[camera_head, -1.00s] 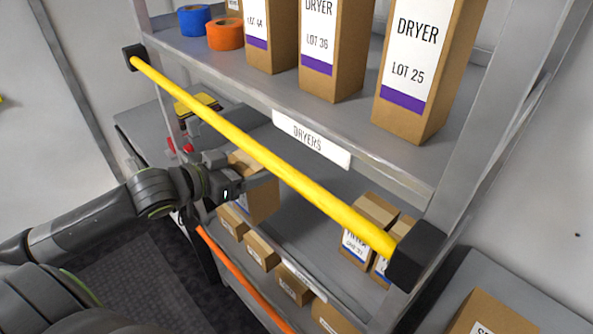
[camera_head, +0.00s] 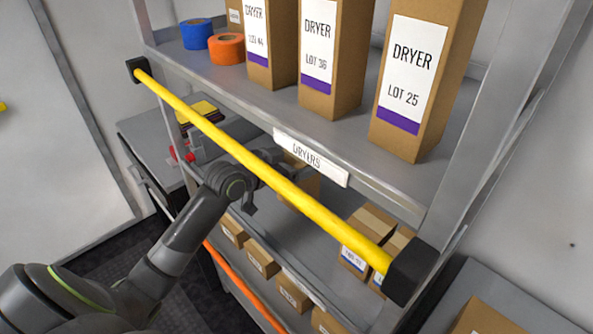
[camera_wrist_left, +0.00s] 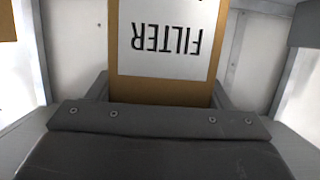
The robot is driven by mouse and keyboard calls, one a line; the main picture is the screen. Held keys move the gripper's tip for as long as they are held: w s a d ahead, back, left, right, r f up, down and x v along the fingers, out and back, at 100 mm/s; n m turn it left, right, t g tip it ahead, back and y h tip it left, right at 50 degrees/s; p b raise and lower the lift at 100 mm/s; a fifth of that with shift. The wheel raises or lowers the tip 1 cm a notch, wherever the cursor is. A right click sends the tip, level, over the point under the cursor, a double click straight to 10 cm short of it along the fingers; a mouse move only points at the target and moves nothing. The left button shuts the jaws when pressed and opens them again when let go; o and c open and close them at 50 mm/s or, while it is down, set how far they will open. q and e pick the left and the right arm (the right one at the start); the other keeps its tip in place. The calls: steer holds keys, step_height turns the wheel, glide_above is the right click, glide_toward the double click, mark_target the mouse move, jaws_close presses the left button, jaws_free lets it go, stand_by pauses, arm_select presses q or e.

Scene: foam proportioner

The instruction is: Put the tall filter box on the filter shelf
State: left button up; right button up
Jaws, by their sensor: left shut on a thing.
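The tall filter box (camera_head: 303,188) is brown cardboard, partly hidden behind the yellow bar and under the dryer shelf. In the left wrist view the box (camera_wrist_left: 165,88) shows a white label reading FILTER, upside down in the picture. My left gripper (camera_head: 280,165) reaches in beneath the yellow bar and is shut on the box; its fingers are mostly hidden in the head view. The filter shelf (camera_head: 318,232) is the grey level below the dryers. I cannot tell whether the box touches it. My right gripper is not in view.
The yellow bar (camera_head: 250,160) crosses the shelf front. Filter boxes (camera_head: 366,236) stand at the shelf's right end, with bare shelf to their left. Tall dryer boxes (camera_head: 415,75) and tape rolls (camera_head: 227,48) sit above. Small boxes (camera_head: 262,262) and an orange bar (camera_head: 240,295) are below.

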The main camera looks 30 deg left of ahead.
arm_select(q)
step_height(320, 180, down, 4)
steer(key=shift+s+r+p, duration=0.1)
steer(key=shift+r+p, duration=0.15)
steer(key=shift+p, duration=0.2)
steer(key=shift+w+f+p, duration=0.1)
steer(key=shift+w+p, duration=0.1)
steer(key=shift+p, duration=0.1)
steer(key=shift+f, duration=0.15)
steer(key=shift+f, duration=0.1)
steer(key=shift+f, duration=0.15)
steer(key=o, duration=1.3)
steer(key=shift+o, duration=0.2)
